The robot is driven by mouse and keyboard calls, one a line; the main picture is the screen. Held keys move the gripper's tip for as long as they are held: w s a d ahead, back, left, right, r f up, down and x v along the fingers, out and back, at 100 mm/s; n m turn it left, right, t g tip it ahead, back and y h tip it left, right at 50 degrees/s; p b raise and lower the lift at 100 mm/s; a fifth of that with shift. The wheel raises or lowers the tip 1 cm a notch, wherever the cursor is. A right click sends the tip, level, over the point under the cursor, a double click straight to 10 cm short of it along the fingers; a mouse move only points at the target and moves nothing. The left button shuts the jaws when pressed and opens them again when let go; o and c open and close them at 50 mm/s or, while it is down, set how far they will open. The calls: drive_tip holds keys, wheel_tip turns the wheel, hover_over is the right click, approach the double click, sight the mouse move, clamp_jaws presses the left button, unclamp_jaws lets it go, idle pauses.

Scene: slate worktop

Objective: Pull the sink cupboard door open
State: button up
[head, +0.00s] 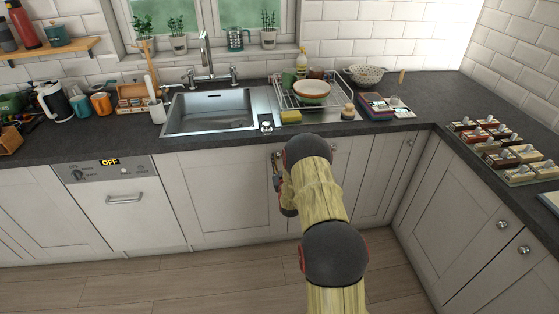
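The sink cupboard door (218,195) is a pale panelled door below the steel sink (212,111). It looks shut and flush with the front. My gripper (277,163) is at the upper right edge of this door, just under the worktop. The arm reaches in from the bottom right and hides part of the fronts right of the door. The door's knob does not show clearly; the gripper or arm may cover it. The gripper is small and partly hidden, so I cannot tell whether its fingers are open, shut, or touching the door.
A dishwasher front (122,208) with a bar handle is left of the door. More cupboards with round knobs (503,224) run along the right. The wooden floor (190,285) before the door is clear. A dish rack (312,96) stands right of the sink.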

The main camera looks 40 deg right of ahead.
clamp_jaws()
idle(0.4)
